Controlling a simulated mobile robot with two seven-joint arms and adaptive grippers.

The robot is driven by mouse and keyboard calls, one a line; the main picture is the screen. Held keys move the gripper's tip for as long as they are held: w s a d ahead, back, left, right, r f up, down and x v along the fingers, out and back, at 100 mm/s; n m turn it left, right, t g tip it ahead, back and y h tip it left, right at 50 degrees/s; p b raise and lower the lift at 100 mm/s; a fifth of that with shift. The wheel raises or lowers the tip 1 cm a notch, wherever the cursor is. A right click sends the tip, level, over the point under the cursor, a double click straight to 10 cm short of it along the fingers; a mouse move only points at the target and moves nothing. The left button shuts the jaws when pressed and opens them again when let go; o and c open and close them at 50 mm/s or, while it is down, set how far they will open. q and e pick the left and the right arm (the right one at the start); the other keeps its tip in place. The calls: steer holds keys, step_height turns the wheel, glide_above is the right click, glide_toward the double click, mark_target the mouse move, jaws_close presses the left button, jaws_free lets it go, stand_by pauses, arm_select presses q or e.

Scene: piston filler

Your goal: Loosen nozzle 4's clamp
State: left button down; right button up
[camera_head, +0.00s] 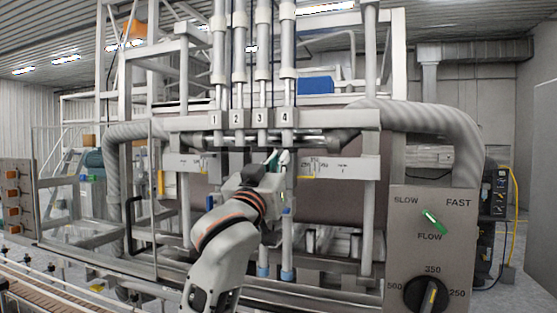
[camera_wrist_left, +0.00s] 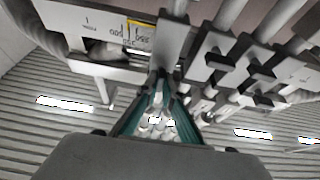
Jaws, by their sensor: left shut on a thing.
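The plates numbered 1 to 4 stand in a row on the crossbar, with plate 4 (camera_head: 286,116) at the right end. My left gripper (camera_head: 278,157) is raised just below plate 4, and its arm comes up from the lower middle. In the left wrist view its teal fingers (camera_wrist_left: 158,85) converge under the end block (camera_wrist_left: 175,35). They are shut on a small part there, which appears to be nozzle 4's clamp. The fingers and arm hide most of that part, so its turn cannot be read. My right gripper is in neither view.
A control panel (camera_head: 429,225) with a green switch and a black dial (camera_head: 427,293) stands at the right. Thick grey hoses (camera_head: 430,118) flank the frame. Neighbouring clamps (camera_wrist_left: 262,78) sit close beside the fingers. A conveyor (camera_head: 45,293) runs at lower left.

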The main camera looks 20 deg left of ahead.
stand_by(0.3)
arm_select(q)
steer(key=c, duration=2.2)
jaws_free()
steer(key=shift+s, duration=0.1)
steer(key=v, duration=1.1)
steer(key=shift+s+f, duration=0.2)
steer(key=shift+s, duration=0.15)
